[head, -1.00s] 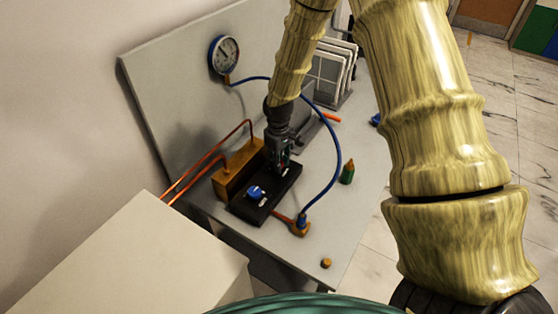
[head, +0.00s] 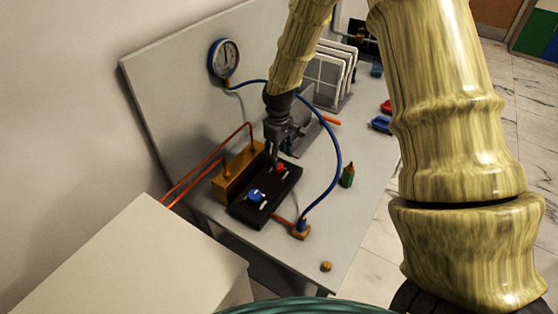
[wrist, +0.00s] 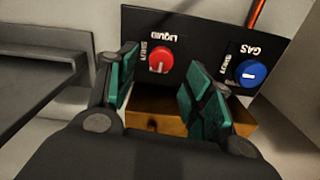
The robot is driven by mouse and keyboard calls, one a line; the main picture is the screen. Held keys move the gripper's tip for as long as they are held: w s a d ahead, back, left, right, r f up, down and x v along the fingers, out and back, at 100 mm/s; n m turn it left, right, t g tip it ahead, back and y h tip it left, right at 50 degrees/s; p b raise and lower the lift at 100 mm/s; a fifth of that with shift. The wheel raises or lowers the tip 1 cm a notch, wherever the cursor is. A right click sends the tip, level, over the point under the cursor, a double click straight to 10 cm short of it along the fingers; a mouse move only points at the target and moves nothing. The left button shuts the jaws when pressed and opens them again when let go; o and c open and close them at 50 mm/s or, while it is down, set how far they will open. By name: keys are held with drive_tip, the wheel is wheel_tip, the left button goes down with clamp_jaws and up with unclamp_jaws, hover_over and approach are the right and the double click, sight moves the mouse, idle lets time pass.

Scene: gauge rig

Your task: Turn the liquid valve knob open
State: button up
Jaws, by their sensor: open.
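The red liquid knob (wrist: 160,62) sits on the black valve panel (wrist: 200,30), beside the printed words LIQUID and SHUT. It shows a short white pointer mark at its lower edge in the wrist view. The red knob also shows in the head view (head: 281,168), just below my gripper (head: 273,152). In the wrist view my gripper (wrist: 160,75) is open, with a green-padded finger on either side of the red knob in the picture. Nothing is between the pads, and the knob looks beyond the fingertips. The blue gas knob (wrist: 251,73) is to the right.
A brass block (head: 237,175) with copper pipes stands behind the panel. A blue hose (head: 338,150) arches from the round gauge (head: 224,58) to a brass fitting (head: 300,231). A green pointed object (head: 347,175) stands to the right. The table's front right is mostly clear.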

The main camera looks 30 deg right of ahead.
wheel_tip(320, 180, up, 7)
drive_tip(key=shift+r, duration=0.2)
idle(0.6)
